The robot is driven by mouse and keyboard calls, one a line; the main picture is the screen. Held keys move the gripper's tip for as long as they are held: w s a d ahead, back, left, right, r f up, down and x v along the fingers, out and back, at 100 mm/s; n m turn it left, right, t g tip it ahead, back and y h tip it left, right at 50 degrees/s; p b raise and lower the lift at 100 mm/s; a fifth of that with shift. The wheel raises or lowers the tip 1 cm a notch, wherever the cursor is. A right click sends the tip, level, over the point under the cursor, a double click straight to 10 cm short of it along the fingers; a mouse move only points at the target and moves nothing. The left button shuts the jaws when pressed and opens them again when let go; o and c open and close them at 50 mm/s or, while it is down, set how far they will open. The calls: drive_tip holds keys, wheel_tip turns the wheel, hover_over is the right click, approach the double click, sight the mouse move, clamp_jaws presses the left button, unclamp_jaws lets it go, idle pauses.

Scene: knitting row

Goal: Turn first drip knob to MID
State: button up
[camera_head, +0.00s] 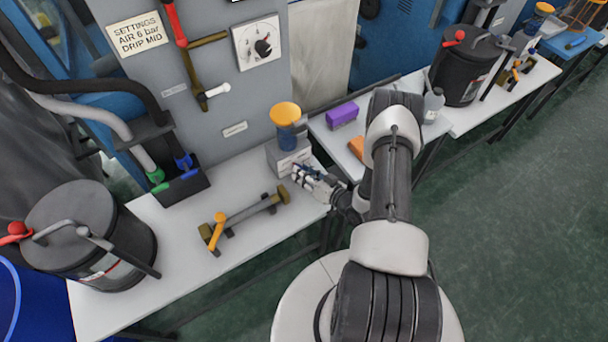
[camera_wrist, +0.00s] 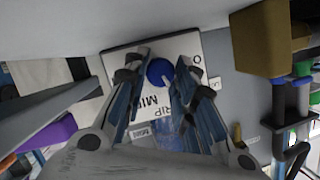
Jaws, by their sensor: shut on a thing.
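The first drip knob (camera_wrist: 158,72) is blue and sits on a white plate (camera_wrist: 118,58) in the wrist view. Dark printed letters, partly covered, show around it; its pointer position cannot be read. My gripper (camera_wrist: 161,80) is shut on the knob, with one finger on each side. In the head view my gripper (camera_head: 303,173) is at the front of a grey block (camera_head: 287,157), and the knob is hidden there. A blue jar (camera_head: 286,137) with an orange lid (camera_head: 285,113) stands on the block. A sign (camera_head: 137,34) reads SETTINGS, AIR 6 bar, DRIP MID.
A rail with brass-coloured ends (camera_head: 253,209) and a yellow lever (camera_head: 217,232) lie left of my gripper. A purple box (camera_head: 342,115) and an orange block (camera_head: 356,147) are to the right. A dark lidded drum (camera_head: 92,235) stands at the left. The white bench (camera_head: 180,285) is bare in front.

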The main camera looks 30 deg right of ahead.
drive_tip(key=shift+r, duration=0.1)
idle(0.3)
drive_tip(key=o, duration=0.8)
drive_tip(key=shift+w, duration=0.1)
drive_tip(key=v, duration=1.2)
drive_tip(key=shift+d, duration=0.1)
